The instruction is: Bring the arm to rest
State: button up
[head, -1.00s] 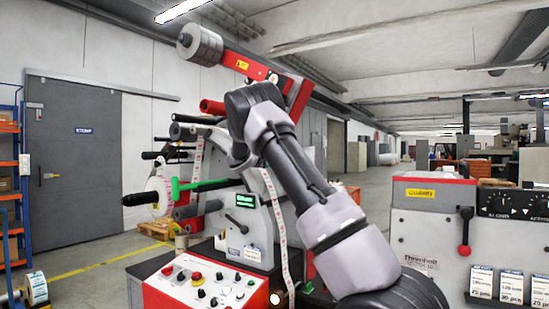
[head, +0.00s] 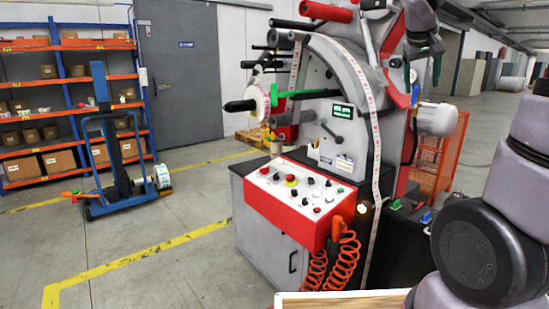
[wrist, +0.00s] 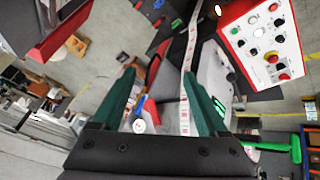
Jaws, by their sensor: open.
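My gripper shows in the wrist view (wrist: 158,78) with its two dark green fingers spread apart and nothing held between them. In the head view my grey arm rises along the right side, folded, and my gripper (head: 421,72) hangs from its upper end, fingers downward, in front of the right part of the label rewinder (head: 345,135). A printed label web (head: 372,110) runs down the machine; in the wrist view the web (wrist: 186,60) passes behind the right finger. I cannot tell the exact gap between fingers and machine.
The red-edged control panel (head: 300,195) with an orange coiled hose (head: 347,262) stands at the machine's front. A blue lift trolley (head: 115,150) and orange shelves (head: 60,110) stand at left. The floor between trolley and machine is clear. A wooden-topped surface (head: 345,300) shows at the bottom.

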jog(key=s+a+f+m+t+y, duration=0.1)
jog(key=s+a+y, duration=0.2)
jog(key=s+a, duration=0.4)
jog(key=s+a+f+m+t+y, duration=0.1)
jog(key=s+a+f+y, duration=0.1)
jog(key=s+a, duration=0.6)
jog(key=s+y, duration=0.1)
jog(key=s, duration=0.4)
jog(key=shift+s+a+y, duration=0.15)
jog(key=shift+s+y, duration=0.1)
jog(key=shift+y, duration=0.05)
